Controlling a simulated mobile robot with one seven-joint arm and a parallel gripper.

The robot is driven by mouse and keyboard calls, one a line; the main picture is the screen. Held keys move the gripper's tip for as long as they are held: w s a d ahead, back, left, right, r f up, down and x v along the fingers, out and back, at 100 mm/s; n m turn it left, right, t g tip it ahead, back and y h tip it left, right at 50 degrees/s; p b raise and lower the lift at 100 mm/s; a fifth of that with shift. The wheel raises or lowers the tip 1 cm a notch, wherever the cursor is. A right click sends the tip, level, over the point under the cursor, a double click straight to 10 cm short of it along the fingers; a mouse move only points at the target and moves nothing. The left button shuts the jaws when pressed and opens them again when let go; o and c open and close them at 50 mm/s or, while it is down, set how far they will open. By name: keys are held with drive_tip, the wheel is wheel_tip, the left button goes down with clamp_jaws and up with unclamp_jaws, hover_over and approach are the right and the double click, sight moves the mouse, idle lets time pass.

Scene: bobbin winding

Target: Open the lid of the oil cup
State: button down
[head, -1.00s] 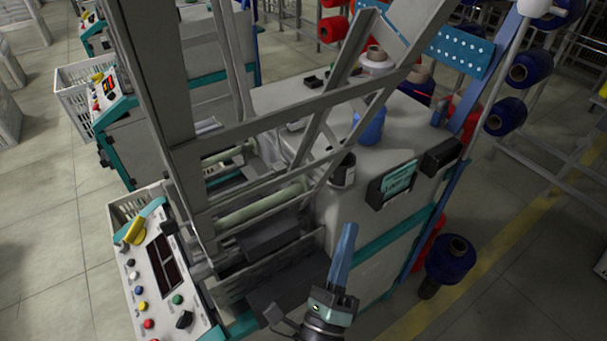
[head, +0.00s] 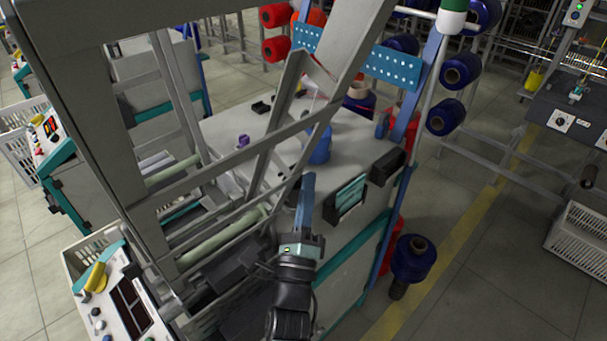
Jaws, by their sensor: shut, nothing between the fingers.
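My gripper (head: 307,180) is shut and empty, its blue-grey fingers pointing up the picture over the near side of the machine's pale top. A small dark cup (head: 291,190), which may be the oil cup, shows just left of the fingers and is partly hidden by them. I cannot tell whether the fingers touch it, or whether its lid is open or shut. A blue, rounded object (head: 320,146) stands on the top farther back, beyond the fingertips.
Grey frame bars (head: 225,156) cross left of my gripper. A control panel (head: 128,305) is at lower left. A display (head: 351,194) and a dark box (head: 387,166) sit at the top's right edge. Blue spools (head: 461,71) hang at the right.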

drive_tip(key=shift+w+a+r, duration=0.35)
drive_tip(key=shift+a+r, duration=0.05)
drive_tip(key=shift+r+p, duration=0.1)
drive_tip(key=shift+p, duration=0.2)
drive_tip(key=n+g+y+p, duration=0.1)
drive_tip(key=p, duration=0.1)
drive_tip(key=n+y+p, duration=0.1)
drive_tip(key=n+p, duration=0.1)
drive_tip(key=shift+w+a+r+n+g, duration=0.15)
drive_tip(key=shift+r+n+g, duration=0.15)
drive_tip(key=shift+r+g, duration=0.1)
drive_tip(key=shift+f, duration=0.15)
